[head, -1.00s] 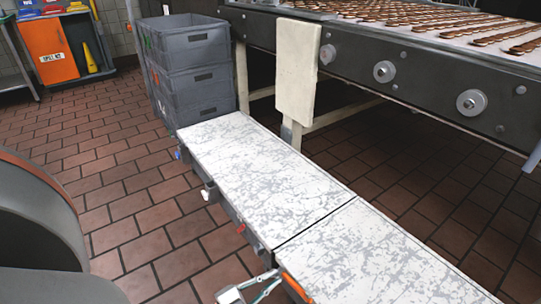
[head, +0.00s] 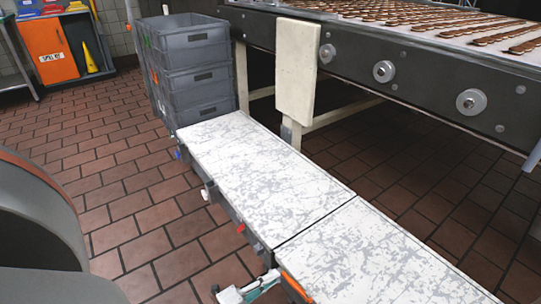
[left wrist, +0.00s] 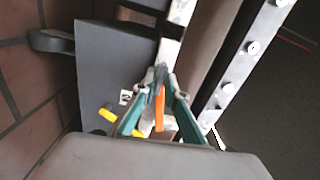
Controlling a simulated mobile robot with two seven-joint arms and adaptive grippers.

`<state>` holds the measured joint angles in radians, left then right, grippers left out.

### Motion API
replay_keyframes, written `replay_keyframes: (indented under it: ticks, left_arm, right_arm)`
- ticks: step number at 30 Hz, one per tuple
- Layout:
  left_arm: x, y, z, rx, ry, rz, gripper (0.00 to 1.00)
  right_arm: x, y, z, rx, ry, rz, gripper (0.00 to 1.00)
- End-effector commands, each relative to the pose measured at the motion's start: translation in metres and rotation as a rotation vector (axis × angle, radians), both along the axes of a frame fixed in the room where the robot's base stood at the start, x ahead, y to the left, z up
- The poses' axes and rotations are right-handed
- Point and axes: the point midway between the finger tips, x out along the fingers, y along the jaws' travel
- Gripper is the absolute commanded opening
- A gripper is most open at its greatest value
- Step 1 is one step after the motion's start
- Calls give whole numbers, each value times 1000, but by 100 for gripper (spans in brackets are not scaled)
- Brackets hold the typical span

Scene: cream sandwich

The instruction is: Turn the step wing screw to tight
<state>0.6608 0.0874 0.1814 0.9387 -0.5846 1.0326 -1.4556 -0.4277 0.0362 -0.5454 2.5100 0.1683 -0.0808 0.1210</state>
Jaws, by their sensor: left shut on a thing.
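The step (head: 265,170) is a long low platform with a scratched white top, running from the crates toward the bottom right. My left gripper (head: 270,281) shows only in part at the bottom edge, against the step's near side. In the left wrist view its two teal fingers (left wrist: 160,112) are closed in around a slim orange piece (left wrist: 160,96), which looks like the step wing screw. An orange part (head: 295,288) also shows beside the gripper in the head view; its shape is mostly cut off. My right gripper is not in view.
Grey crates (head: 190,65) are stacked at the step's far end.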

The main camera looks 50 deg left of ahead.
Motion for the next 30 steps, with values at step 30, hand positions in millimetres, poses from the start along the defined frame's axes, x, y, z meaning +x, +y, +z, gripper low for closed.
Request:
replay_keyframes:
  ticks: [30]
  left_arm:
    - [-1,0,-1,82,-5,1,22]
  right_arm:
    - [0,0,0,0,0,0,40]
